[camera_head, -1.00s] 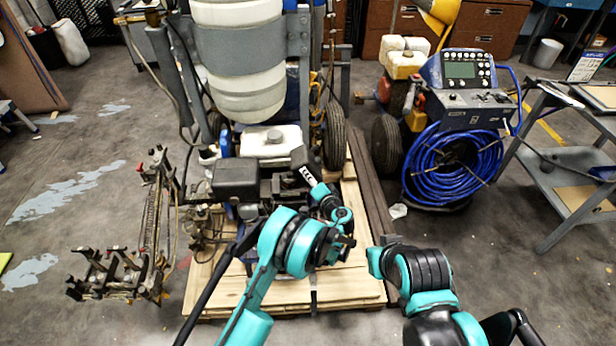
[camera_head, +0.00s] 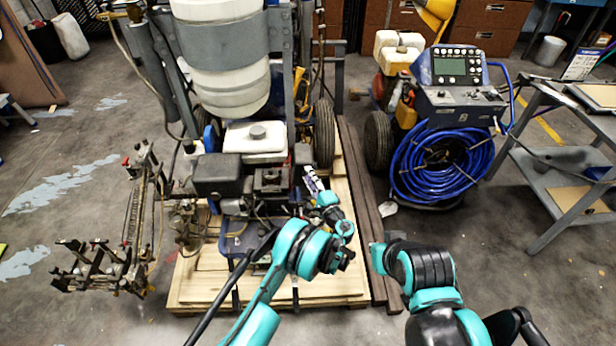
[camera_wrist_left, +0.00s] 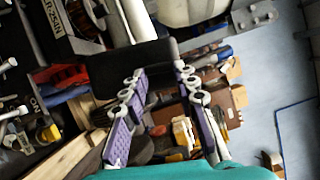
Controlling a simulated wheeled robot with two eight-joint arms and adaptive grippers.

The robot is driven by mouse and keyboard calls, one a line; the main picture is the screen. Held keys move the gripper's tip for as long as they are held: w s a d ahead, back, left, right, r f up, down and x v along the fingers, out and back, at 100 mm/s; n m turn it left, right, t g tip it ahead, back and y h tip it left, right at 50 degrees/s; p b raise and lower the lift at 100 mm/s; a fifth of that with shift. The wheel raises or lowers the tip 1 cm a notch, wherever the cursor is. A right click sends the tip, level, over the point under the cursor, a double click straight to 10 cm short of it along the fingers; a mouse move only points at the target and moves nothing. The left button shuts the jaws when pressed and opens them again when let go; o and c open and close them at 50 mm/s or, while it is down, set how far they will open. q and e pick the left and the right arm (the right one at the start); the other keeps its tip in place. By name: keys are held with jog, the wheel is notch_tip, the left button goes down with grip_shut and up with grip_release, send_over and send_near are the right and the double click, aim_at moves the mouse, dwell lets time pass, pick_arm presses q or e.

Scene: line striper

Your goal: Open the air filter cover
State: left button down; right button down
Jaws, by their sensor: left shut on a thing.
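My left gripper (camera_head: 313,182) is at the right side of the striper's engine. In the left wrist view its two purple fingers (camera_wrist_left: 158,72) are on either side of a black block, which appears to be the air filter cover (camera_wrist_left: 118,70). In the head view the cover (camera_head: 303,154) is a small dark piece just beyond the fingertips. Left of it is a dark square housing (camera_head: 270,180) with a round part on top. I cannot tell whether the cover still touches the housing.
A black box (camera_head: 217,175) and a white tank (camera_head: 254,139) sit on the engine. The striper stands on a wooden pallet (camera_head: 200,290). A blue hose reel (camera_head: 440,160) is at the right, beside a grey cart (camera_head: 560,165).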

pick_arm(q)
jog(key=shift+d, duration=0.1)
dwell(0.3)
jog(key=c, duration=1.2)
grip_release()
jog(key=shift+o, duration=0.2)
jog(key=shift+s, duration=0.1)
jog(key=v, duration=1.1)
jog(key=shift+s+d+f, duration=0.2)
jog(key=shift+s, duration=0.15)
